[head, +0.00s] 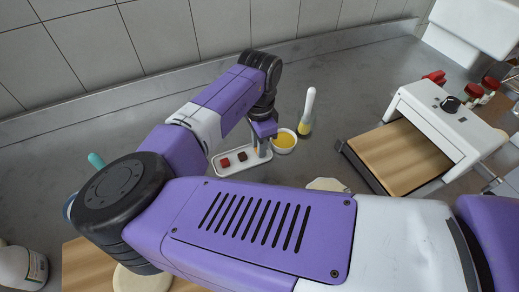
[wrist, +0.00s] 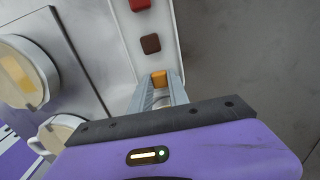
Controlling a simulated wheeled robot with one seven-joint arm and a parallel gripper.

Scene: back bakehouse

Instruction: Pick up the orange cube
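The orange cube (wrist: 159,78) lies at one end of the row on the white tray, between the tips of my gripper (wrist: 160,85) in the wrist view. The fingers stand on either side of it with little or no gap showing. I cannot tell whether they press on it. In the head view my gripper (head: 262,148) points down at the right end of the white tray (head: 229,171), and the orange cube is hidden there. The tray also shows in the wrist view (wrist: 115,30).
A red cube (head: 225,162) and a brown cube (head: 242,156) sit on the tray. A bowl with yellow contents (head: 284,141) and a brush (head: 307,112) stand close to the right of my gripper. A white machine with a wooden board (head: 402,155) stands further right.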

